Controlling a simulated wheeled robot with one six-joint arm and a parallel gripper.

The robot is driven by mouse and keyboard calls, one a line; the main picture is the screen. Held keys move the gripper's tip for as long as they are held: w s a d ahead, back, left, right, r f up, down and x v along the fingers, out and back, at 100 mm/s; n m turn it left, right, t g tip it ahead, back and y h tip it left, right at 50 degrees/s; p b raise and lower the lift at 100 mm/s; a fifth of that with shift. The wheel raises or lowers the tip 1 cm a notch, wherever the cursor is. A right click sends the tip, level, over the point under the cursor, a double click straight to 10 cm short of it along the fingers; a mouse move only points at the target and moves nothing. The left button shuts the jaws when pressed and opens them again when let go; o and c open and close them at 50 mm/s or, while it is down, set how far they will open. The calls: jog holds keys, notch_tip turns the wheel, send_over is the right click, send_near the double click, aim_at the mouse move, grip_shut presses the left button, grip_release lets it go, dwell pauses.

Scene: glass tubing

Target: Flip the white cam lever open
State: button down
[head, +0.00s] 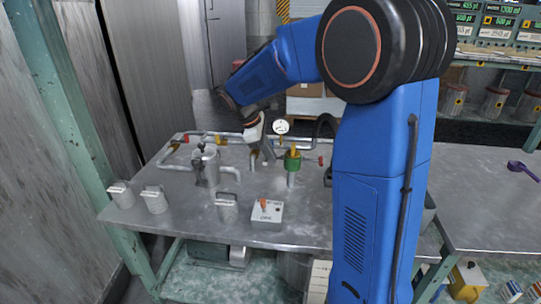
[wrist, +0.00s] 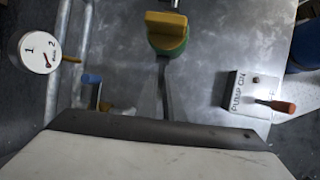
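I cannot clearly pick out a white cam lever in either view. In the head view a metal coupling (head: 206,168) with a dark top piece stands on the pipework at the table's left. My gripper (head: 267,152) points down above the table, right of that coupling and just left of a green valve (head: 292,161) with a yellow handle. In the wrist view a dark finger shape of my gripper (wrist: 164,92) reaches toward the green valve (wrist: 168,40). I see nothing held, but the finger gap is not clear.
Metal caps (head: 154,200) with pale handles stand at the front left, and another metal cap (head: 227,208) stands nearer the middle. A switch box (head: 267,212) with an orange lever sits at the front. A round gauge (head: 281,127) rises behind. The table's right side is mostly clear.

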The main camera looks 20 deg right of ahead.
jog(key=shift+s+d+r+t+y, duration=0.1)
jog(key=shift+r+t+y, duration=0.15)
jog(key=shift+t+y, duration=0.3)
jog(key=shift+s+d+r+t+y, duration=0.1)
jog(key=shift+r+t+y, duration=0.2)
jog(key=shift+y, duration=0.45)
jog(key=shift+w, duration=0.1)
jog(key=c, duration=1.9)
grip_release()
jog(key=v, duration=1.7)
jog(key=shift+r, duration=0.15)
